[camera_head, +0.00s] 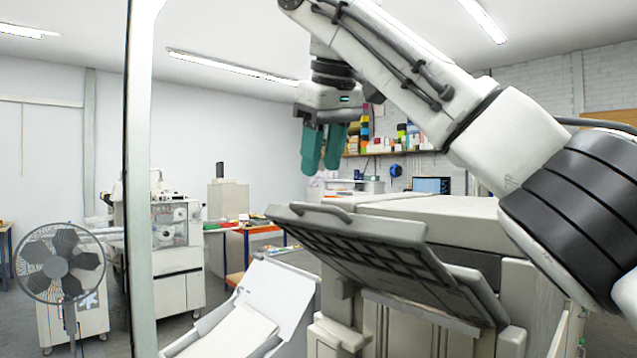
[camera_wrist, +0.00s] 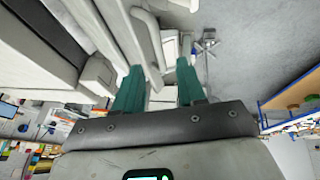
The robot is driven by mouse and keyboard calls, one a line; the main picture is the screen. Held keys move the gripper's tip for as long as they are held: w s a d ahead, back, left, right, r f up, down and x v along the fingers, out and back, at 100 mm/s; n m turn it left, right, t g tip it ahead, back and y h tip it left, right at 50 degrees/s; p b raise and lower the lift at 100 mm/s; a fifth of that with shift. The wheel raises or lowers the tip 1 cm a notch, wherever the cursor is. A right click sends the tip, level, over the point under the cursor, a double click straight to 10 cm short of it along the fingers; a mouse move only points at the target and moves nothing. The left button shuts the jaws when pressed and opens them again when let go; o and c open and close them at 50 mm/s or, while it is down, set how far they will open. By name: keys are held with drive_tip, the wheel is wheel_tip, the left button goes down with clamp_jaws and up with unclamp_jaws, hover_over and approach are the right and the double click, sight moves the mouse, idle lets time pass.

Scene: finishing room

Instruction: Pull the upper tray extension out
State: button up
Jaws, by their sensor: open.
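A tilted grey panel with a dark grid underside (camera_head: 385,255), which looks like the upper tray, sticks out from a large machine. A rounded grey loop, which looks like the tray extension (camera_head: 312,211), lies along its upper left edge. My gripper (camera_head: 318,172) has two teal fingers pointing down, apart and empty, above the loop in the picture. In the wrist view my gripper (camera_wrist: 158,68) shows open, with a pale curved bar, probably the loop (camera_wrist: 150,38), beyond the gap between the fingertips. I cannot tell the distance to it. Nothing is held.
A lower white tray (camera_head: 262,300) slopes below the panel. The machine's flat top (camera_head: 430,215) is behind it. A pale post (camera_head: 140,180) stands at left, with a fan (camera_head: 62,262) and another machine (camera_head: 175,250) beyond. Open floor shows in the wrist view (camera_wrist: 245,35).

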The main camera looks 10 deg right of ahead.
drive_tip(key=shift+v, duration=2.25)
drive_tip(key=shift+s, duration=0.1)
